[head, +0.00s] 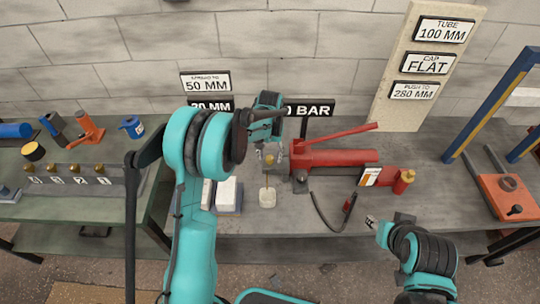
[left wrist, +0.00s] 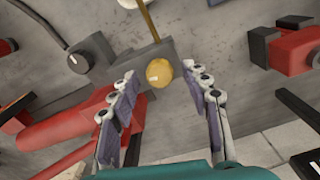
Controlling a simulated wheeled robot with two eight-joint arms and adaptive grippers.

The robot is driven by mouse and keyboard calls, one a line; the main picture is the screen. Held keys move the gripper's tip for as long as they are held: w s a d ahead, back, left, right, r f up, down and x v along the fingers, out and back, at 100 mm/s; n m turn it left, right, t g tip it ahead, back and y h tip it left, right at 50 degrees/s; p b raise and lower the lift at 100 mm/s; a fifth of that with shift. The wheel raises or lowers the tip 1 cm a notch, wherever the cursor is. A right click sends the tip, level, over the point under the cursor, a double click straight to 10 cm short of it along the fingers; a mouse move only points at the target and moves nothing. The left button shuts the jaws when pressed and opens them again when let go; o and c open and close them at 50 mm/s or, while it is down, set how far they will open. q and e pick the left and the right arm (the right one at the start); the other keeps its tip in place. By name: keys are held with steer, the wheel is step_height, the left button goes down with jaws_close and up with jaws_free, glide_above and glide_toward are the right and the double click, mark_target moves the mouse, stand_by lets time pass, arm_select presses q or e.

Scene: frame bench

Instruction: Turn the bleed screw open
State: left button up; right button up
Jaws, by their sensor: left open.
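A round brass knob (left wrist: 159,72), which looks like the bleed screw, sits on a grey block (left wrist: 142,60) at the end of the red pump (head: 335,158). In the left wrist view my left gripper (left wrist: 163,86) is open, with one finger on each side of the knob and gaps on both sides. In the head view my left gripper (head: 270,148) is over the block at the pump's left end, and my arm partly hides this spot. My right gripper (head: 372,222) is near the bench's front edge, and its opening is too small to judge.
A red lever (head: 345,132) slants above the pump. A black hose (head: 322,212) curves over the bench front. Signs (head: 206,81) are behind. Another bench with a valve block (head: 70,180) is at left.

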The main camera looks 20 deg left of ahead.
mark_target(270, 158)
arm_select(q)
step_height(270, 158, up, 12)
steer(key=shift+f, duration=0.2)
steer(key=shift+s, duration=0.1)
stand_by(0.4)
steer(key=s+r+t, duration=0.3)
steer(key=s+r, duration=0.4)
steer(key=s, duration=0.6)
steer(key=s+f+t, duration=0.2)
steer(key=s+t, duration=0.2)
steer(key=s, duration=0.8)
steer(key=shift+s+f+m, duration=0.15)
steer(key=shift+f+m, duration=0.25)
